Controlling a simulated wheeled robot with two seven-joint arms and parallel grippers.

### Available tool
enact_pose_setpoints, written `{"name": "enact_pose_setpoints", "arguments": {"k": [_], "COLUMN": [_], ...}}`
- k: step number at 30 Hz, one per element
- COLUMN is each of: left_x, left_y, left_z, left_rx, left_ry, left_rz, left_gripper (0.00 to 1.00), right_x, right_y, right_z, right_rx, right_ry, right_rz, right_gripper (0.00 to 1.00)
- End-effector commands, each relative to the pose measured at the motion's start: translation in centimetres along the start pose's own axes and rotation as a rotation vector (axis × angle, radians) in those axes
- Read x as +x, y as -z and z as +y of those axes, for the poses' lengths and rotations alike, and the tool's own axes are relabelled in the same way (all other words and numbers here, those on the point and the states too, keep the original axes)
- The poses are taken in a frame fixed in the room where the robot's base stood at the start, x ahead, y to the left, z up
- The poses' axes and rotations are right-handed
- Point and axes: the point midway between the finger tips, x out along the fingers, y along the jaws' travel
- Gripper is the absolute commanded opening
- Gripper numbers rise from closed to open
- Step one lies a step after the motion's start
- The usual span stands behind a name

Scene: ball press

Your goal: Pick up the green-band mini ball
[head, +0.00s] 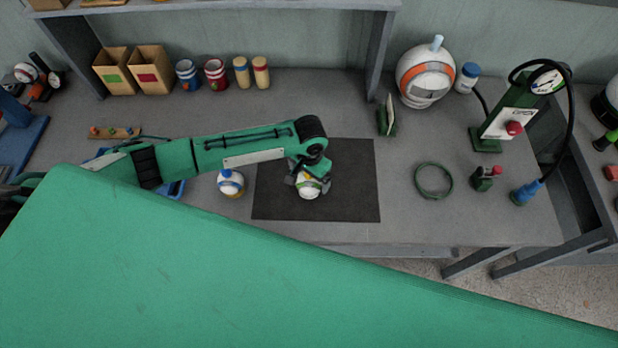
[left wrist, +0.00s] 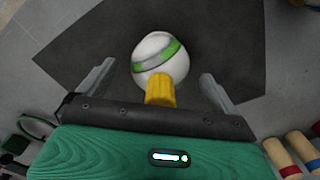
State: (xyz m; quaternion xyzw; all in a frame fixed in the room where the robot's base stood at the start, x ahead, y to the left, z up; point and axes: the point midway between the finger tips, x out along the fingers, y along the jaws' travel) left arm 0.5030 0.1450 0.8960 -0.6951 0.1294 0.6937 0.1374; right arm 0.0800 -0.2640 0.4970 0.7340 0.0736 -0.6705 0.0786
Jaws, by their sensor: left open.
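The green-band mini ball (head: 308,188) is white with a green stripe and a yellow nozzle, and sits on the dark mat (head: 350,180). In the left wrist view the ball (left wrist: 155,52) lies between and just beyond the two fingers, its yellow nozzle (left wrist: 160,90) pointing toward my palm. My left gripper (head: 308,180) is open around the ball's upper part, with a gap showing on each side in the left wrist view (left wrist: 158,82). The arm hides part of the ball in the head view. My right gripper is not in view.
A blue-banded ball (head: 231,183) stands left of the mat, close to my arm. A green ring (head: 433,180) and a small green stand with a red knob (head: 484,178) are to the right. Bins (head: 115,72) and jars line the back. The mat's right half is clear.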

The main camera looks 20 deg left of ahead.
Motion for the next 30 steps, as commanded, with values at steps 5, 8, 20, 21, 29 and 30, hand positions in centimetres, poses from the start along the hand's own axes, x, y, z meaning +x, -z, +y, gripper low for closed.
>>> {"name": "enact_pose_setpoints", "arguments": {"k": [5, 8, 20, 21, 29, 30], "left_x": [1.6, 1.9, 1.9, 1.8, 1.7, 1.6], "left_y": [0.0, 0.0, 0.0, 0.0, 0.0, 0.0], "left_z": [0.0, -0.1, -0.1, -0.1, -0.1, -0.1], "left_rx": [0.000, 0.000, 0.000, 0.000, 0.000, 0.000], "left_ry": [0.001, 0.000, 0.000, 0.000, 0.000, 0.000], "left_rz": [-0.001, 0.000, 0.001, 0.001, 0.001, 0.001], "left_gripper": [0.96, 0.96, 0.49, 0.48, 0.48, 0.48], "right_x": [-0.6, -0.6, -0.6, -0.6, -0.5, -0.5], "right_y": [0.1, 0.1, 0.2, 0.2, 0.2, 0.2], "right_z": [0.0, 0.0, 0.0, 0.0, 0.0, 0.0], "right_rx": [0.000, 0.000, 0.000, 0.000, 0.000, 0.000], "right_ry": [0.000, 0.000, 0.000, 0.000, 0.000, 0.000], "right_rz": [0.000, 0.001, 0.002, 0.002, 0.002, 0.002], "right_gripper": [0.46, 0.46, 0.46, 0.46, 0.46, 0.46]}}
